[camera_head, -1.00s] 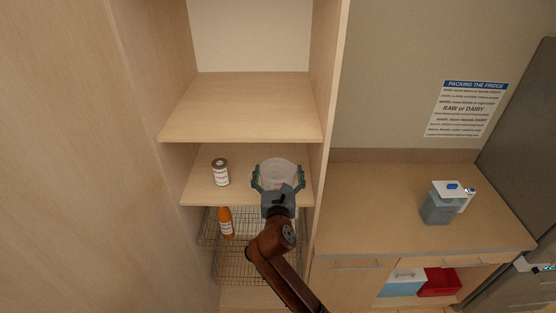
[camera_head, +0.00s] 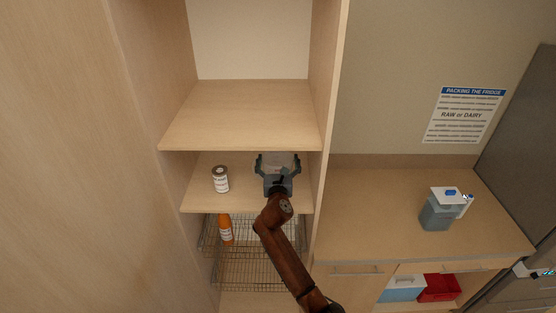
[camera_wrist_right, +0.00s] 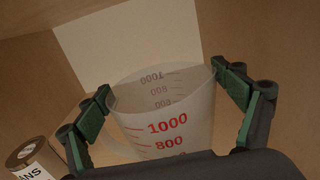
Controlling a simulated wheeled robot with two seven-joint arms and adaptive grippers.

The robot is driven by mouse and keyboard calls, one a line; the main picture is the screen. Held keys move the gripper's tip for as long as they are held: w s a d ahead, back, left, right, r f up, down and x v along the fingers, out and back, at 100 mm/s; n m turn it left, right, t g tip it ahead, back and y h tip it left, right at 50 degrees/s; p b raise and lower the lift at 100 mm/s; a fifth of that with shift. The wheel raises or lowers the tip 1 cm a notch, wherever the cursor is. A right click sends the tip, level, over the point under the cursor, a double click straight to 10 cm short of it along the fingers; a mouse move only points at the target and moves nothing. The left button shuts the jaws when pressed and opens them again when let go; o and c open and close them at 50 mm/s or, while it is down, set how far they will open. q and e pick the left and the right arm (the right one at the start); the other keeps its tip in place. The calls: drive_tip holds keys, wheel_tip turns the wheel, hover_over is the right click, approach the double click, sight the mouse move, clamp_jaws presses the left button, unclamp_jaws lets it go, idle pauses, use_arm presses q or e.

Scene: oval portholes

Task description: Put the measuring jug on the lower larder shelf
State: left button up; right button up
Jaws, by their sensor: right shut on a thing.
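The measuring jug (camera_wrist_right: 165,110) is translucent with red markings and stands upright between the fingers in the right wrist view. In the head view the jug (camera_head: 279,163) is partly hidden behind my right gripper (camera_head: 278,168), which is shut on it. The fingers (camera_wrist_right: 170,115) clasp it from both sides. The jug is over the lower larder shelf (camera_head: 205,200), below the upper shelf's front edge. I cannot tell whether its base touches the shelf; its bottom is hidden. My left gripper is not in view.
A labelled can (camera_head: 220,179) stands left of the jug on the lower shelf and also shows in the right wrist view (camera_wrist_right: 33,155). The upper shelf (camera_head: 245,115) is empty. Wire baskets (camera_head: 255,265) with an orange bottle (camera_head: 225,229) are below. A grey-blue container (camera_head: 437,212) stands on the counter.

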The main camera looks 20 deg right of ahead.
drive_tip(key=shift+f, duration=0.2)
drive_tip(key=o, duration=1.7)
drive_tip(key=shift+f, duration=0.1)
drive_tip(key=shift+c, duration=0.2)
drive_tip(key=v, duration=1.2)
drive_tip(key=shift+r+b, duration=0.25)
drive_tip(key=shift+b, duration=0.15)
